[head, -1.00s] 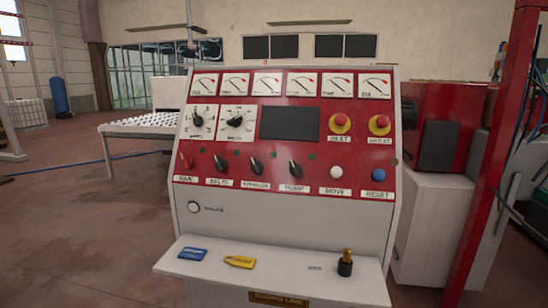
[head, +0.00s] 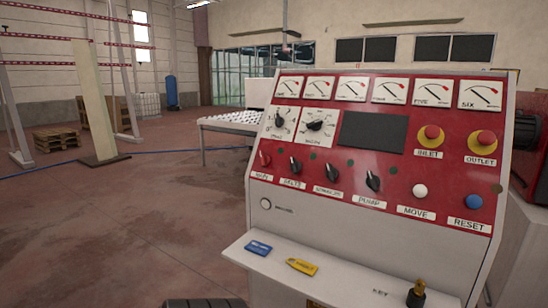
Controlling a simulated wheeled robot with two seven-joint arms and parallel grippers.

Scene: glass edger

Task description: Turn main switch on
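The main switch (head: 265,160), a small red knob above a label reading MAIN, is at the left end of the lower row on the red control panel (head: 345,170). Its exact turn is too small to tell. Black knobs labelled BELTS (head: 296,166) and PUMP (head: 373,181) are in the same row, with another black knob (head: 330,173) between them. Neither of my grippers can be seen in the head view.
A shelf below the panel holds a blue tag (head: 258,248), a yellow tag (head: 301,266) and a black-and-brass key piece (head: 417,293). Red inlet (head: 431,133) and outlet (head: 485,139) buttons are at the right. Open floor lies left of the console.

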